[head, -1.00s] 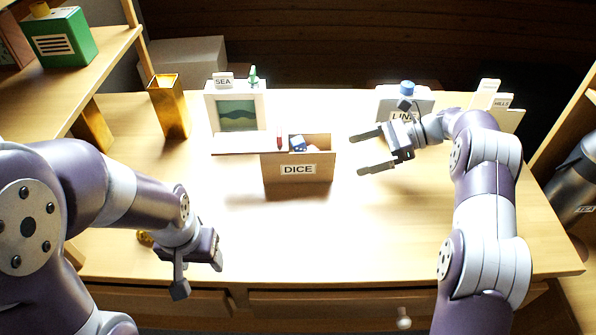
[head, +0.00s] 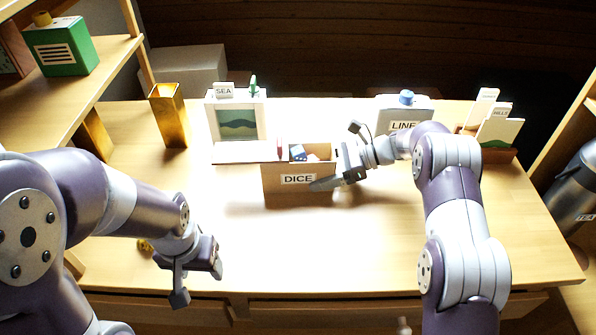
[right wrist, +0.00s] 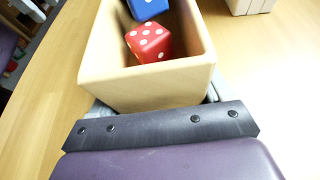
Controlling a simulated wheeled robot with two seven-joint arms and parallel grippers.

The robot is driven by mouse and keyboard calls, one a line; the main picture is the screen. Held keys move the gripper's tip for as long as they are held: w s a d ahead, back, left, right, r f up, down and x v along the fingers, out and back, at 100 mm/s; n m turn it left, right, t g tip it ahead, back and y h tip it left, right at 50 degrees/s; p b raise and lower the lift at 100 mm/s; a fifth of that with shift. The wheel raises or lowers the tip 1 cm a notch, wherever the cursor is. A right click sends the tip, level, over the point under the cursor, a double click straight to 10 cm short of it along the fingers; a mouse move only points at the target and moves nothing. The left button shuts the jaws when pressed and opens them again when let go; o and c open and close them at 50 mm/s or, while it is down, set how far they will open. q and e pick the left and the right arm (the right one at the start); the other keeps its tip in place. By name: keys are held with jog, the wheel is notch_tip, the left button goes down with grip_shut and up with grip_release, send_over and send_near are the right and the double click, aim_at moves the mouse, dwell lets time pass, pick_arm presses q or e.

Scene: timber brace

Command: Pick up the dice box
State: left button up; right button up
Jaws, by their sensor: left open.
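The dice box (head: 270,184) is an open light-wood box labelled DICE, standing upright on the desk in the head view. It holds a blue die (right wrist: 148,8) and a red die (right wrist: 150,42). My right gripper (head: 327,168) is at the box's right end, its fingers along the front and back sides. In the right wrist view the box (right wrist: 150,88) lies between the fingers, which are mostly hidden beside it; firm contact does not show. My left gripper (head: 198,279) is open and empty above the desk's front left.
A SEA picture stand (head: 212,122) is just behind the box. A brass vase (head: 168,118) stands left, a LINE box (head: 420,108) and a card holder (head: 500,153) right. The front middle desk (head: 300,245) is clear.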

jog(key=shift+c, duration=1.4)
pick_arm(q)
jog(key=shift+r, duration=0.1)
pick_arm(e)
jog(key=shift+r, duration=1.95)
jog(key=shift+s+d+r, duration=0.1)
jog(key=shift+d+r, duration=0.1)
jog(key=shift+r, duration=0.1)
jog(key=s+d+r, duration=0.6)
jog(key=d, duration=0.3)
jog(key=shift+s+r, duration=0.25)
jog(key=shift+s, duration=0.05)
pick_arm(q)
jog(key=shift+f+b, duration=0.6)
jog(key=shift+f, duration=0.1)
pick_arm(e)
send_over(332, 155)
jog(key=a, duration=0.3)
jog(key=shift+s+d, duration=0.2)
